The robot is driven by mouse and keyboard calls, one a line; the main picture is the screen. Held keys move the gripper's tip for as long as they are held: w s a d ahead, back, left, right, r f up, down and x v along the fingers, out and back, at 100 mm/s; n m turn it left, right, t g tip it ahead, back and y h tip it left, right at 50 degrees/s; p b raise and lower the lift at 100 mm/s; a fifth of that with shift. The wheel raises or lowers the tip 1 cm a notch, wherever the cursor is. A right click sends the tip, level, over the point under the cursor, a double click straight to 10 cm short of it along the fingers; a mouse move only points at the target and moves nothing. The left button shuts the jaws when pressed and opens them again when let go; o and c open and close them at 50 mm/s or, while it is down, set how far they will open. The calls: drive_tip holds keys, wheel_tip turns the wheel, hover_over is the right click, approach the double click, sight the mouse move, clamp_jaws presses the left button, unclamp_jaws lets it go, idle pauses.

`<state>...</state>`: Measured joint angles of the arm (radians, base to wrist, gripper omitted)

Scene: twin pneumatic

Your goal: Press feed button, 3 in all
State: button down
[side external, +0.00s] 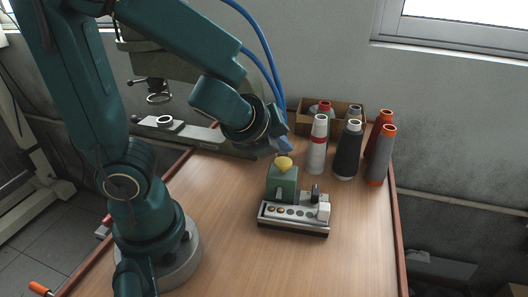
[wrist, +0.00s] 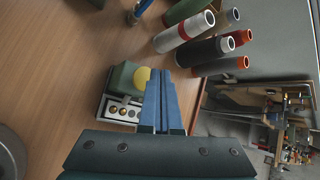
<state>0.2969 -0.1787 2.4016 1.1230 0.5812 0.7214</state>
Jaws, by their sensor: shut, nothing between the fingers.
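A green button box (side external: 282,183) with a yellow domed button (side external: 284,163) on top stands on the wooden table. A silver-and-black panel (side external: 294,215) with several small round knobs, a dark switch and a white block sits directly in front of it. My gripper (side external: 283,147) is shut and empty, with its blue fingers just above the yellow button; I cannot tell whether they touch it. In the wrist view, the shut blue fingers (wrist: 158,82) lie beside the yellow button (wrist: 141,77) and hide part of the green box (wrist: 122,76) and panel (wrist: 121,109).
Several thread cones, including a white one (side external: 317,146) and a black one (side external: 348,152), stand behind and to the right of the box. A cardboard box (side external: 304,128) holds more at the back. The table (side external: 225,225) is clear at the front and left.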

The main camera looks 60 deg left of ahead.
sight(281, 164)
idle(0.7)
drive_tip(key=shift+f, duration=0.45)
drive_tip(key=shift+f, duration=0.9)
idle(0.8)
drive_tip(key=shift+r, duration=1.35)
drive_tip(key=shift+r, duration=2.5)
